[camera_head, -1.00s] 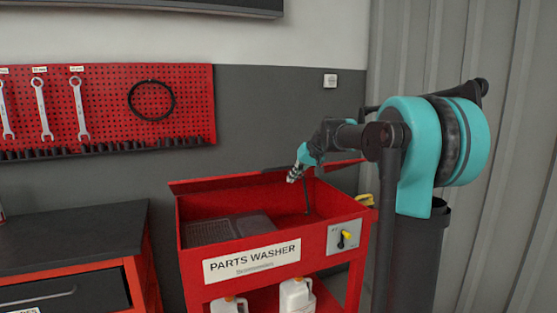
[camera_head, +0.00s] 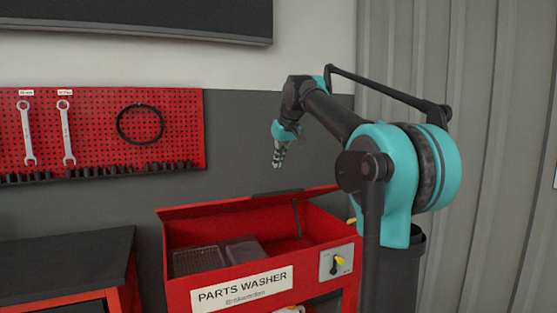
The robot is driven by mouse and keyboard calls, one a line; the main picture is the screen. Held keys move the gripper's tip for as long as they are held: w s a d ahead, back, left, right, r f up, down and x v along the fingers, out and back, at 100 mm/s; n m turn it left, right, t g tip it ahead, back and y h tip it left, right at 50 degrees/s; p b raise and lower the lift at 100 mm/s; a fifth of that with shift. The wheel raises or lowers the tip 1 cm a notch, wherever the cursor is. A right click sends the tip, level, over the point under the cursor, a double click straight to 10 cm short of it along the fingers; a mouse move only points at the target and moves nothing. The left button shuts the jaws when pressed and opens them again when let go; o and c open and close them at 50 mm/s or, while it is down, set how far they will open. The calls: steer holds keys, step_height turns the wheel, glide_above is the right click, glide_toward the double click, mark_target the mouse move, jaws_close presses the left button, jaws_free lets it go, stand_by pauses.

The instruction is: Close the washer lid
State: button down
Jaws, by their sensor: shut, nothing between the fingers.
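The red parts washer (camera_head: 188,285) stands at the lower middle with its basin open to view. Its lid (camera_head: 225,206) shows as a thin red strip along the back of the basin, raised and seen nearly edge-on. A dark piece (camera_head: 277,192) sits on the lid's upper edge. A thin dark strut (camera_head: 296,218) rises from inside the basin toward the lid. My gripper (camera_head: 277,164) is shut and empty, pointing down above the lid's edge, with a visible gap in the picture. Its depth relative to the lid is hard to tell.
A control panel with a yellow-tipped knob (camera_head: 338,261) is on the washer's front right. A dark-topped red bench (camera_head: 70,255) stands left. A red pegboard (camera_head: 95,105) with wrenches hangs on the wall.

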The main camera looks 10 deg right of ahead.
steer(key=x, duration=0.5)
steer(key=shift+w+f, duration=0.1)
steer(key=shift+f, duration=0.1)
steer(key=f, duration=0.4)
steer(key=shift+s+f, duration=0.15)
steer(key=shift+s, duration=0.25)
steer(key=shift+d+f, duration=0.1)
steer(key=s+d+f+t, duration=0.1)
steer(key=s+f+t, duration=0.1)
steer(key=f, duration=1.1)
steer(key=s+d+f+t+y, duration=0.1)
steer(key=s+f, duration=0.4)
steer(key=f, duration=0.9)
steer(key=shift+s+d+t, duration=0.2)
steer(key=shift+s+t, duration=0.1)
steer(key=shift+t, duration=0.2)
